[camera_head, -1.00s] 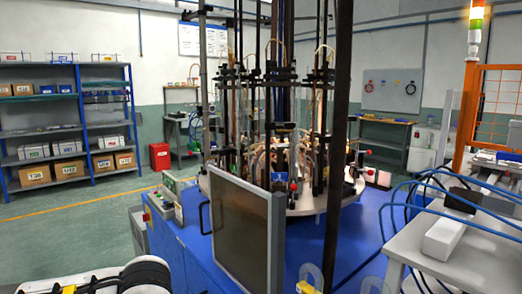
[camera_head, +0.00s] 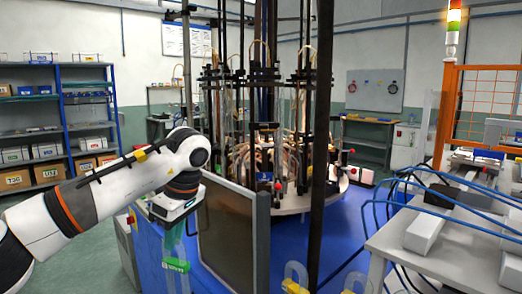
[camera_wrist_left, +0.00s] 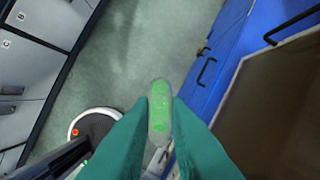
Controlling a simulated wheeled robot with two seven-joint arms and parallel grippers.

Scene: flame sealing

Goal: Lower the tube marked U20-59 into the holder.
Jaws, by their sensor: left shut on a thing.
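My left gripper (camera_head: 174,246) hangs down from the arm in front of the machine's left side. Its teal fingers are shut on a tube (camera_head: 176,265) with a green label; the marking is too small to read for sure. In the left wrist view the tube (camera_wrist_left: 160,110) shows green and nearly end-on between the fingers. The tube hangs roughly upright, apart from the machine. The machine's round table (camera_head: 294,204) carries rods, tubes and clamps; I cannot tell which part is the holder. My right gripper is out of view.
A dark panel (camera_head: 230,232) with a frame stands just right of the tube. The blue machine base (camera_head: 350,220) lies behind it. A dark post (camera_head: 320,140) rises in front of the round table. A grey table (camera_head: 440,265) with blue hoses is at right. Shelves (camera_head: 30,120) stand at far left.

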